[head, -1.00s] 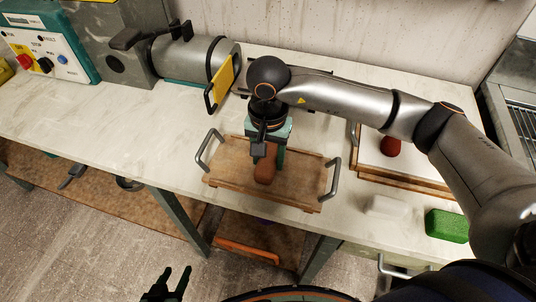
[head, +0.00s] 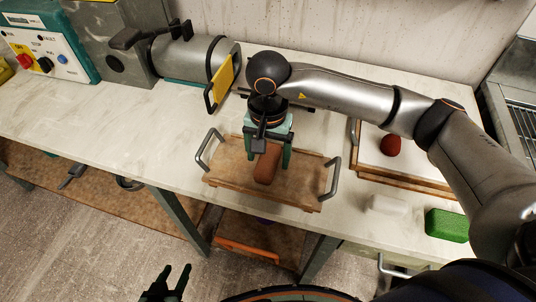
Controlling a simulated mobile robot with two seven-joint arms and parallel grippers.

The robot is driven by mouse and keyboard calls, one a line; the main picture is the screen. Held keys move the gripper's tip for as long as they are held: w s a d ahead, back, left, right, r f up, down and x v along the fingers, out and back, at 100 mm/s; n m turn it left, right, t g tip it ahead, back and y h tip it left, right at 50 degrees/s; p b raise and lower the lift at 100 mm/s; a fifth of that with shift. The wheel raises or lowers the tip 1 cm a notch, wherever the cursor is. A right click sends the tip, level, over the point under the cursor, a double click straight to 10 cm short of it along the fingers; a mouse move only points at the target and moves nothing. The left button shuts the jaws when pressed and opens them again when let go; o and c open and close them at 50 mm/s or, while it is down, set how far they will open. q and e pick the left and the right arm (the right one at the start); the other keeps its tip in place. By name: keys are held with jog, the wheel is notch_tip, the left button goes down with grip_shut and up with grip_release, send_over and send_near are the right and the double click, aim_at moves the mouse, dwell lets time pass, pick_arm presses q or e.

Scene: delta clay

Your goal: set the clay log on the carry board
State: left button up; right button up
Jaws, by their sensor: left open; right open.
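The clay log (head: 266,168) is a reddish-brown block lying on the wooden carry board (head: 228,171), near its middle. The board has a grey metal handle at each end and rests on the worktop. My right gripper (head: 269,163) is over the log, pointing down. Its teal fingers are open, one on each side of the log, with a gap visible. The gripper hides the log's far end. My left gripper (head: 168,282) is open and empty at the bottom of the view, in front of the bench.
A machine with a grey barrel (head: 194,58) and yellow flap stands at the back left. On the right are a framed white board (head: 415,166) with a dark red lump (head: 390,145), a white block (head: 388,206) and a green block (head: 447,225). The worktop left of the carry board is clear.

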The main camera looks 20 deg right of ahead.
aim_at(268, 157)
pick_arm(q)
jog(key=shift+s+f, duration=0.1)
jog(key=shift+f, duration=0.25)
pick_arm(e)
notch_tip(268, 157, up, 11)
jog(key=shift+r, duration=0.15)
dwell(1.0)
